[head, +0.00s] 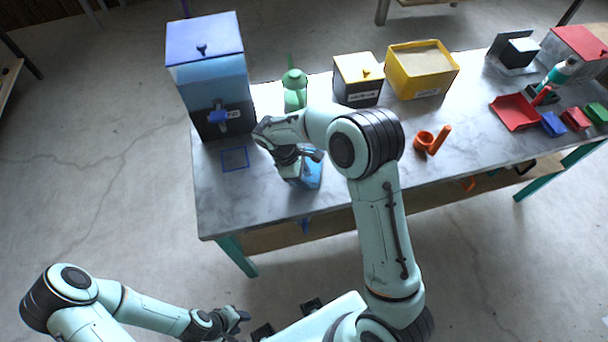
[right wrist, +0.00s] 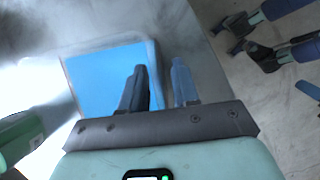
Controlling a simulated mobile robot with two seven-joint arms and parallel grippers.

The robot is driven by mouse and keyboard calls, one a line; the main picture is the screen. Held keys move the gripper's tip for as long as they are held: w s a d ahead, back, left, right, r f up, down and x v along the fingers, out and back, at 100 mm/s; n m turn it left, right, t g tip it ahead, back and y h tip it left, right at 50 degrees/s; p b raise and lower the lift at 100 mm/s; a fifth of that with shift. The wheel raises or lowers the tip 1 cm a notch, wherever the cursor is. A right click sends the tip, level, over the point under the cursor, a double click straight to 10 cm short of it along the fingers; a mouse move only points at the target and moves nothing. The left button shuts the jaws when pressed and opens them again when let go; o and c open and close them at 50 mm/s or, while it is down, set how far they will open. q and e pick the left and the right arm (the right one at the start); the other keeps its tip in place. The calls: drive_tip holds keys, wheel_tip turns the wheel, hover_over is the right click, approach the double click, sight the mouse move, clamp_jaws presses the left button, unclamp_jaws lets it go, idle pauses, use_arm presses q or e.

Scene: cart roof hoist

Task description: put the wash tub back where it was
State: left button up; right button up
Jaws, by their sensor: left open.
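The wash tub (head: 314,174), a small square tub with blue inside, is under my right gripper (head: 302,154) near the table's front edge; the gripper hides part of it. In the right wrist view the tub (right wrist: 100,82) shows a blue inside and pale rim. The right fingers (right wrist: 160,85) are at its right-hand rim, with a visible gap between them; whether they press on the wall is unclear. I cannot tell whether the tub touches the tabletop. A blue square outline (head: 235,159) on the table is empty. My left gripper (head: 236,317) is open and empty, low in front of the table.
A blue dispenser with a tap (head: 210,75) stands behind the outline. A green bottle (head: 294,90), a black-and-yellow box (head: 358,80) and a yellow bin (head: 421,70) stand at the back. An orange holder (head: 424,141) is right of my right arm. A red dustpan (head: 516,112) lies farther right.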

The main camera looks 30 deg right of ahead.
drive_tip(key=p+v, duration=0.1)
drive_tip(key=v, duration=1.1)
drive_tip(key=shift+r+p, duration=0.2)
drive_tip(key=shift+p, duration=0.1)
use_arm(q)
drive_tip(key=shift+w+r, duration=0.9)
drive_tip(key=shift+r, duration=0.2)
